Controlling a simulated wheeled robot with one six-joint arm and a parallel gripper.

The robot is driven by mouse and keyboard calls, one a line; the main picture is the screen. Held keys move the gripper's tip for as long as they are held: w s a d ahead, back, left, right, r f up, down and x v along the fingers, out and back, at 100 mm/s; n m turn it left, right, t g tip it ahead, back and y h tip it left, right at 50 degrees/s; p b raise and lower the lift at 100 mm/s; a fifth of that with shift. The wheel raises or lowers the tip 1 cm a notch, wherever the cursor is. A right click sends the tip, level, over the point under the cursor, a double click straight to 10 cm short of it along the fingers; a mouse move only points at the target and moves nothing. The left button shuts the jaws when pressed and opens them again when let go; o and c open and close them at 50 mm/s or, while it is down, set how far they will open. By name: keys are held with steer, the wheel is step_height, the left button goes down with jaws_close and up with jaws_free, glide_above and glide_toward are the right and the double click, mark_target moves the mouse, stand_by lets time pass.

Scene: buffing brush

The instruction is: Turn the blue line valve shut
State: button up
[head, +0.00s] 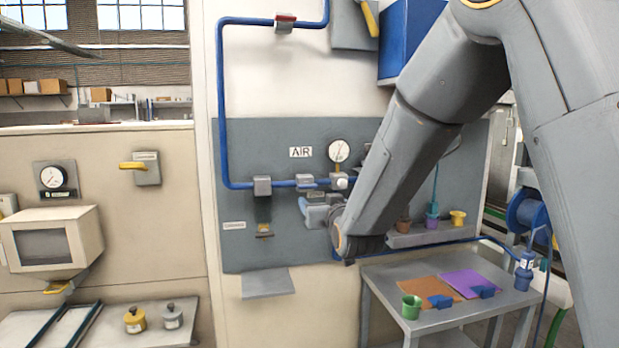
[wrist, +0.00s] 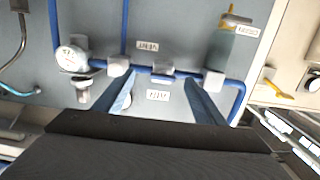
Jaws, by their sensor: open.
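The blue line (head: 222,110) comes down the wall and runs level across a grey panel (head: 240,255). It carries several grey fittings: a left one (head: 263,186), a middle one (head: 306,181) and, high up, one with a red top (head: 285,22). I cannot tell which is the valve to turn; no handle shows clearly on the panel. My gripper (head: 318,209) is open just below the middle fitting. In the wrist view, turned upside down, its open fingers (wrist: 158,80) point at the middle fitting (wrist: 162,73), with nothing visibly held. Contact is unclear.
A round gauge (head: 339,151) and the AIR label (head: 301,152) are above the line. A metal table (head: 395,322) with cups stands at lower right. My arm hides part of the panel.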

mark_target(309, 186)
steer(key=shift+t+y, duration=0.3)
steer(key=shift+t, duration=0.1)
steer(key=shift+w+a+r+p, duration=0.35)
steer(key=shift+w+a+p, duration=0.2)
steer(key=shift+w, duration=0.75)
steer(key=shift+w+a+r+p, duration=0.35)
steer(key=shift+w+a+p, duration=0.15)
steer(key=shift+w, duration=0.85)
steer(key=shift+w+a+r+p, duration=0.35)
steer(key=shift+w+a+p, duration=0.2)
steer(key=shift+w, duration=0.75)
steer(key=shift+c, duration=0.3)
steer(key=c, duration=1)
